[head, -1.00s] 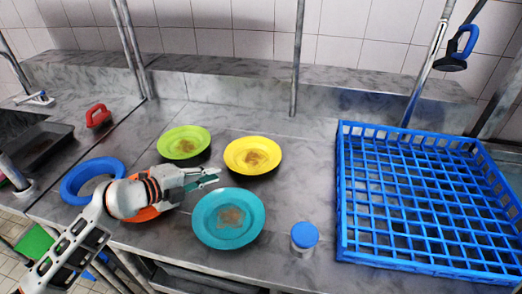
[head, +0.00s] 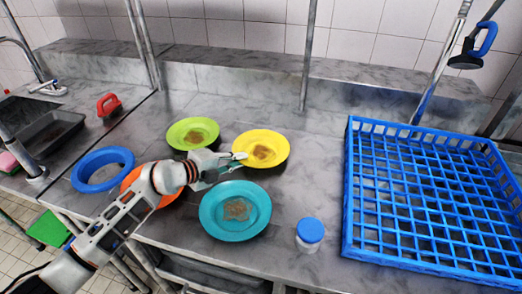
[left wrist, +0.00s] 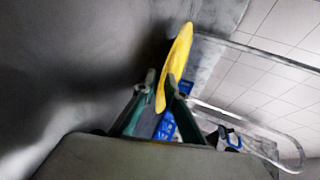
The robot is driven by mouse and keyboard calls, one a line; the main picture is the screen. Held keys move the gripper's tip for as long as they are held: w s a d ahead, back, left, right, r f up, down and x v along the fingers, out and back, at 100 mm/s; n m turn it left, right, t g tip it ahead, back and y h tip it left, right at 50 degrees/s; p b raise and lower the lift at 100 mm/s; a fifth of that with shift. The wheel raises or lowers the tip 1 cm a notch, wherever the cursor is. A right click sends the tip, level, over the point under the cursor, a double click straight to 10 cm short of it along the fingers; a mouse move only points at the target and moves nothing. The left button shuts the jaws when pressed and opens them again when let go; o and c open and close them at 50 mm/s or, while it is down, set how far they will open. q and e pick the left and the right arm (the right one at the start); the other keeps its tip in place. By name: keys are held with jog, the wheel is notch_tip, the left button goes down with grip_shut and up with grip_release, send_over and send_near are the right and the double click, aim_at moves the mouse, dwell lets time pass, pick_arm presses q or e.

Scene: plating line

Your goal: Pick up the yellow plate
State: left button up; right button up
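The yellow plate (head: 276,146), with a brown smear in its middle, sits on the steel counter. My left gripper (head: 238,161) is at the plate's left front edge. In the left wrist view the yellow plate (left wrist: 178,58) is seen nearly edge-on, its near rim reaching between the two fingertips (left wrist: 162,98). The fingers stand apart, and I cannot tell whether either touches the rim. My right gripper is not in view.
A green plate (head: 179,139) and a teal plate (head: 208,217) lie close by, also soiled. My left arm partly covers an orange plate (head: 129,182).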

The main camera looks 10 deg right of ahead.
pick_arm(q)
grip_shut()
jog(key=shift+r, duration=0.1)
